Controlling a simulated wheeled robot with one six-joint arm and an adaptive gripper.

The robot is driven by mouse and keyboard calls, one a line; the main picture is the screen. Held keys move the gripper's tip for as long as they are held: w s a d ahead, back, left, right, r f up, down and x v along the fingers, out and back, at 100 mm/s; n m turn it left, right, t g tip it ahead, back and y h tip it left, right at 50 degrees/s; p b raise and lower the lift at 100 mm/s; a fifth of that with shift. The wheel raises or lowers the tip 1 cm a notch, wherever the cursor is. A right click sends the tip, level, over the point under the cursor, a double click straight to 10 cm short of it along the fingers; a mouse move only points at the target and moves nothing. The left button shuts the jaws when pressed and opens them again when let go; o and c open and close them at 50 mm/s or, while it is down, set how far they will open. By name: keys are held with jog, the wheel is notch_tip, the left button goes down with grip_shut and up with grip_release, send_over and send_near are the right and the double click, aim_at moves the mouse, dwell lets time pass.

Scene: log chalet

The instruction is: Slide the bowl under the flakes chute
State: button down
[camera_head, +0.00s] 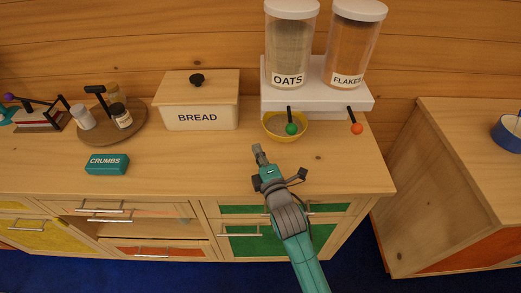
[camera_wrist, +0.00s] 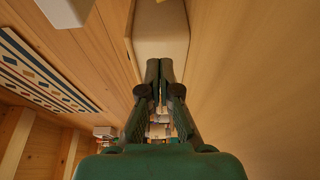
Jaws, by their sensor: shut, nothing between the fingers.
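The yellow bowl (camera_head: 272,131) stands on the counter below the oats dispenser (camera_head: 290,45). The green knob of the oats lever (camera_head: 291,129) hides part of its inside. Something greyish shows in the bowl, but I cannot tell what. The flakes dispenser (camera_head: 354,45) is to the right, with an orange-knobbed lever (camera_head: 357,128) at its front; the counter below that is bare. My gripper (camera_head: 257,149) is shut and empty, left of and nearer than the bowl, apart from it. The shut fingertips also show in the wrist view (camera_wrist: 165,68); the bowl is not seen there.
The bread box (camera_head: 198,114) stands left of the dispenser's white base (camera_head: 315,101). A teal crumbs box (camera_head: 107,164) and a round wooden tray (camera_head: 133,135) with jars are further left. Counter right of the bowl is clear. A gap separates a second cabinet (camera_head: 455,190) at right.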

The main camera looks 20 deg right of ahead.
jog(key=w, duration=0.7)
jog(key=shift+w, duration=0.3)
jog(key=shift+s+d, duration=0.2)
jog(key=shift+d, duration=0.3)
jog(key=shift+s+d, duration=0.15)
jog(key=shift+d, duration=0.3)
jog(key=shift+s+d, duration=0.3)
jog(key=shift+d, duration=0.6)
